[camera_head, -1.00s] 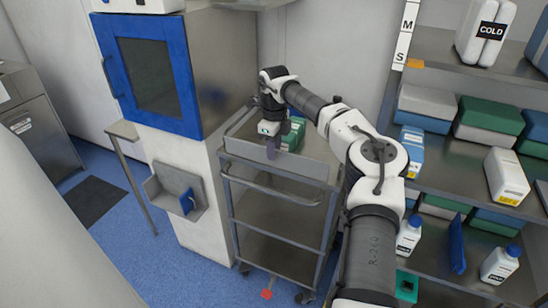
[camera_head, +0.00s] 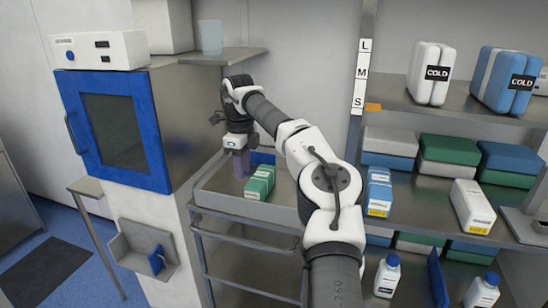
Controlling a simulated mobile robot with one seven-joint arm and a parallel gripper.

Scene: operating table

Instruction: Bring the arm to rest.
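My white and dark-grey arm (camera_head: 322,185) reaches from the bottom of the view toward the cart (camera_head: 240,207). It is bent at the elbow, and the wrist points down. My gripper (camera_head: 240,165) hangs over the left part of the cart's top tray. A purple-grey piece shows at its lower end; I cannot tell whether it is the fingers or something held. A green and white box (camera_head: 260,182) is in the tray just right of the gripper, with a small gap in the picture. A blue piece (camera_head: 263,158) shows behind it.
A blue-framed cabinet (camera_head: 115,130) stands left of the cart, with a shelf (camera_head: 225,55) sticking out above the arm. A shelving rack (camera_head: 440,185) with boxes, bottles and cold packs (camera_head: 430,73) is close on the right.

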